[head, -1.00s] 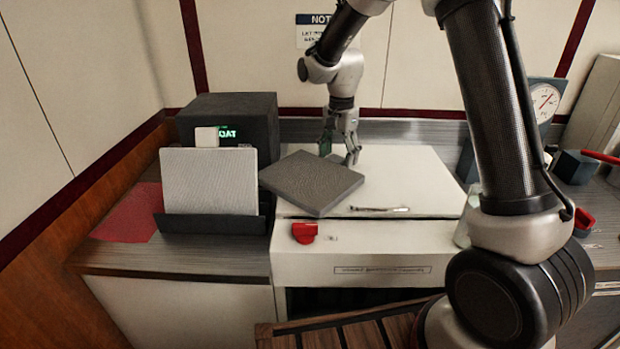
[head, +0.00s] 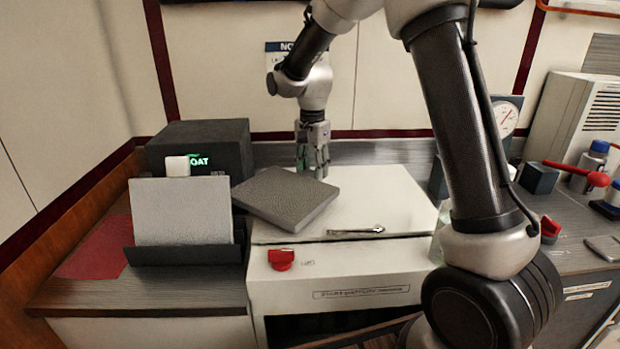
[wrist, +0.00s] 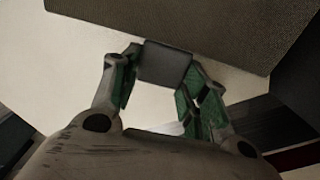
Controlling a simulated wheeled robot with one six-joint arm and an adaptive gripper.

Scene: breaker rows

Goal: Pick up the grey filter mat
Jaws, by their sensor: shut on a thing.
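The grey filter mat (head: 285,198) is a flat dark grey slab lying on the white lid (head: 385,195), its left corner near the light panel. A small grey tab (wrist: 165,64) stands at the mat's edge in the wrist view, with the mat's broad face (wrist: 205,22) beyond it. My gripper (head: 312,166) points down at the mat's far edge. In the wrist view my gripper (wrist: 163,85) has its green-padded fingers on both sides of the tab, shut on it. The mat's underside and far contact are hidden in the head view.
A light grey panel (head: 182,210) stands in a dark holder at the left, before a black box (head: 205,145) with green lettering. A red knob (head: 281,259) sits on the white front. A gauge (head: 505,118) and bottles stand at the right.

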